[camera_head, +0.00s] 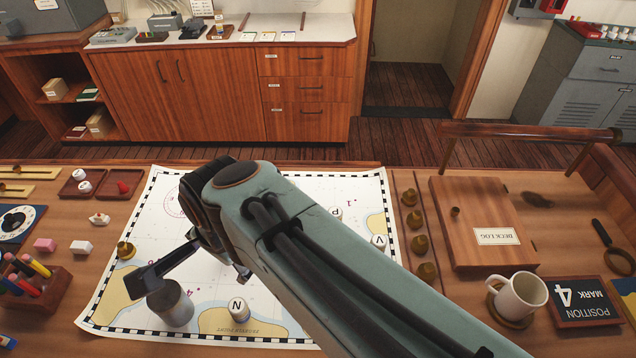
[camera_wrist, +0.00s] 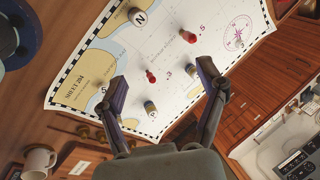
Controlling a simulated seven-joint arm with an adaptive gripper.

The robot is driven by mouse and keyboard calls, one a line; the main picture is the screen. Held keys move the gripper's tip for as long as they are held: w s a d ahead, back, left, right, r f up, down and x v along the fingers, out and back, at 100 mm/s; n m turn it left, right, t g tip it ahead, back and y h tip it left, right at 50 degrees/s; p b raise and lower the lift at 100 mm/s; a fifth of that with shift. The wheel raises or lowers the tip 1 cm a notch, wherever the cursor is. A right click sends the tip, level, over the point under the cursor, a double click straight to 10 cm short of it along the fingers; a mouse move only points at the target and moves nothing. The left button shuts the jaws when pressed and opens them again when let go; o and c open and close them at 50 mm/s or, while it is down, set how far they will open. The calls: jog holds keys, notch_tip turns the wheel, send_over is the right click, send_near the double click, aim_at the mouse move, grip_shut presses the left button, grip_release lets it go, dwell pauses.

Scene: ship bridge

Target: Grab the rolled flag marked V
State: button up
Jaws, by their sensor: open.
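The rolled flag marked V (camera_head: 379,241) stands near the right edge of the chart in the head view, its white top showing beside my arm. Another rolled flag, marked P (camera_head: 336,213), is partly hidden by my arm. One marked N (camera_head: 238,308) stands near the chart's front edge and also shows in the wrist view (camera_wrist: 138,17). My gripper (camera_head: 193,278) is open over the chart, left of the V flag. In the wrist view my gripper (camera_wrist: 162,74) has its fingers spread and nothing between them.
Brass weights (camera_head: 419,245) stand in a row right of the V flag. Beyond them are a deck log box (camera_head: 470,205) and a white mug (camera_head: 519,296). Red pegs (camera_wrist: 182,35) stand on the chart (camera_head: 110,270).

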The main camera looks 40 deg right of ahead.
aim_at(380, 240)
jog(key=w+d+f+m+h, duration=0.1)
jog(key=w+d+f+m, duration=0.3)
jog(key=d+m, duration=0.4)
jog(key=w+d+f+m+h, duration=0.1)
jog(key=w+d+f+m, duration=0.4)
jog(key=d, duration=0.6)
jog(key=s+d+f+m, duration=0.2)
jog(key=s+d+f, duration=0.2)
jog(key=s+d+f+m+g+y, duration=0.1)
jog(key=s+d+f+m, duration=0.2)
jog(key=s+d+f, duration=0.1)
jog(key=s+d+f+m+g, duration=0.1)
jog(key=s+d+f+m, duration=0.2)
jog(key=s+d+f, duration=0.1)
jog(key=shift+s+d+f+y, duration=0.15)
jog(key=shift+s+d, duration=0.2)
jog(key=shift+s, duration=0.25)
jog(key=shift+s+d+f+y, duration=0.15)
jog(key=shift+s+d, duration=0.15)
jog(key=shift+s, duration=0.3)
jog(key=shift+s+d+f, duration=0.15)
jog(key=shift+s, duration=0.05)
jog(key=f, duration=0.4)
jog(key=w+f, duration=0.1)
jog(key=f, duration=0.1)
jog(key=c, duration=1.1)
